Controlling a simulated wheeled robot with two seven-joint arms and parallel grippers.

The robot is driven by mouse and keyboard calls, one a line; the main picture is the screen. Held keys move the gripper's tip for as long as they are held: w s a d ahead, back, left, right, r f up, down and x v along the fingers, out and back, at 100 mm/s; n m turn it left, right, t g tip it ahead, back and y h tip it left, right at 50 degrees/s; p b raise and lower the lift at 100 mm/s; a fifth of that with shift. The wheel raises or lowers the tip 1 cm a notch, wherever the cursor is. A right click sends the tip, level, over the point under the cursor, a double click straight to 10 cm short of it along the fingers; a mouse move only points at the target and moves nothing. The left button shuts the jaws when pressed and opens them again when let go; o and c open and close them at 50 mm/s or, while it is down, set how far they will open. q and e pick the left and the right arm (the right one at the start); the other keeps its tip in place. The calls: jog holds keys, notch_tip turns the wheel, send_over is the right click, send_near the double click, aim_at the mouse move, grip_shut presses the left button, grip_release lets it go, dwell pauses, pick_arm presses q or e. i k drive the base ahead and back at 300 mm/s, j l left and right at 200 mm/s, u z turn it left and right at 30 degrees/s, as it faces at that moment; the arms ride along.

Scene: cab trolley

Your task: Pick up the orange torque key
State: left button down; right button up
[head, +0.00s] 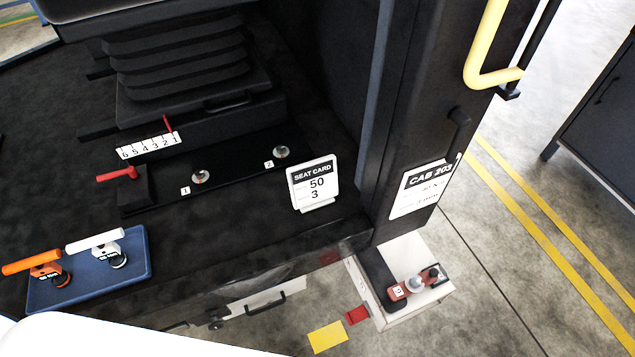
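The orange torque key (46,270) lies on the blue tray (95,289) at the lower left of the head view. Its orange handle sticks out past the tray's left edge, and a dark round socket end sits at its right. A similar white key (95,240) lies beside it on the same tray, up and to the right. A smooth white shape, likely part of my own arm, covers the bottom left corner just below the tray. Neither of my grippers is in view.
The tray rests on the dark cab floor before the seat base (190,120). A red lever (117,174), two numbered bolts and a seat card (314,184) stand behind and right. The door pillar (420,110) and yellow handrail (478,60) bound the right side.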

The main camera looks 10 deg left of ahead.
aim_at(42, 267)
jog(key=k+j, duration=0.25)
jog(key=j, duration=0.15)
jog(key=j+u, duration=0.1)
jog(key=u, duration=0.3)
jog(key=k+j+u, duration=0.1)
jog(key=u, duration=0.3)
jog(key=j+u, duration=0.1)
jog(key=u, duration=0.3)
jog(key=j+u, duration=0.15)
jog(key=u, duration=0.25)
